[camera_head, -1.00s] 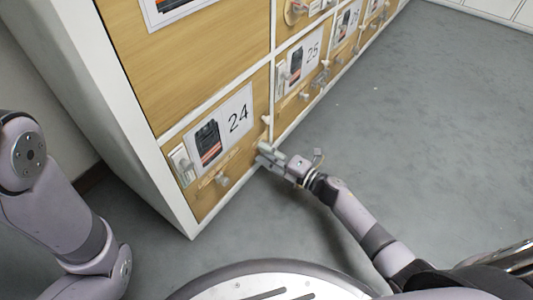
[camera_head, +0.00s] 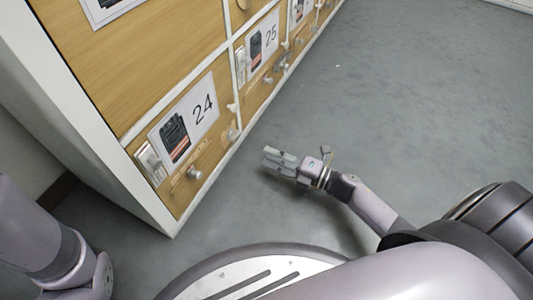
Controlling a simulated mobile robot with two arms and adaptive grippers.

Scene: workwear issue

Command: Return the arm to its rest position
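My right gripper (camera_head: 270,160) is over the grey floor, to the right of the locker cabinet and apart from it. Its fingers point left toward door 24. I see nothing held in it, but the frame does not show clearly whether the fingers are open or closed. My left arm shows at the lower left edge; its gripper is out of view. Door 24 (camera_head: 212,143) is closed, with a round knob and a picture label.
The white-framed cabinet (camera_head: 150,203) with wooden doors fills the upper left. Door 25 (camera_head: 248,92) and further doors run along it to the back. The grey floor (camera_head: 430,100) to the right is clear.

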